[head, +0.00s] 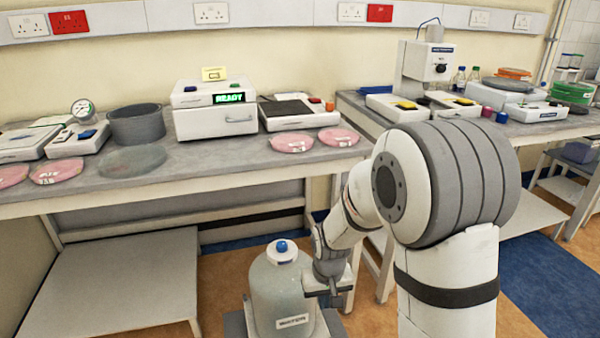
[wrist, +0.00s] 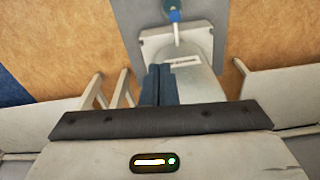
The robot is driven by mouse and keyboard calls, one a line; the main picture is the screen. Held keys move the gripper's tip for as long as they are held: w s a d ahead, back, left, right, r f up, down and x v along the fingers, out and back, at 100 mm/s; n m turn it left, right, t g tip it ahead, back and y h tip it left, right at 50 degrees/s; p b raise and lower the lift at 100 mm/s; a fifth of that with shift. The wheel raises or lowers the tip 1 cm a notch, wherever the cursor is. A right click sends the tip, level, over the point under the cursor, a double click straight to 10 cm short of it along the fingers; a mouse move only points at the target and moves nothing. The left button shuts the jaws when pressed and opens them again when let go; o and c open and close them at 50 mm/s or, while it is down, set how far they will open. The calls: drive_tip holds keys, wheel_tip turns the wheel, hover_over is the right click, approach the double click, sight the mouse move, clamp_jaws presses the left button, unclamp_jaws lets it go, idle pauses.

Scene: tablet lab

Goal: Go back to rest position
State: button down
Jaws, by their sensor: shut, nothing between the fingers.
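My gripper (head: 338,297) hangs low in front of the benches in the head view, just right of a large water container (head: 272,292). I cannot tell whether the two touch. In the wrist view my gripper's dark fingers (wrist: 161,72) are together, with nothing between them. The container (wrist: 205,72) shows beyond and to the right of the fingers there, with its blue top near the upper edge.
The left bench (head: 225,155) holds a READY-lit machine (head: 215,112), a grey pot (head: 137,124), a balance (head: 298,112) and several pink dishes. The right bench carries a microscope-like device (head: 425,65). A low white shelf (head: 120,290) stands below left. Orange floor (head: 365,318) shows beside the container.

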drive_tip(key=s+d+r+p, duration=0.3)
drive_tip(key=s+r+p, duration=0.2)
drive_tip(key=r, duration=0.6)
drive_tip(key=s+d+r+m+t+p, duration=0.1)
drive_tip(key=s+d+r+p, duration=0.2)
drive_tip(key=r, duration=0.8)
drive_tip(key=s+d+r+m+p, duration=0.1)
drive_tip(key=s+d+r+p, duration=0.2)
drive_tip(key=s+r+p, duration=0.4)
wheel_tip(320, 180, up, 4)
drive_tip(key=shift+s+r+t, duration=0.25)
drive_tip(key=shift+s+t, duration=0.15)
drive_tip(key=shift+s, duration=0.7)
drive_tip(key=shift+s+d, duration=0.1)
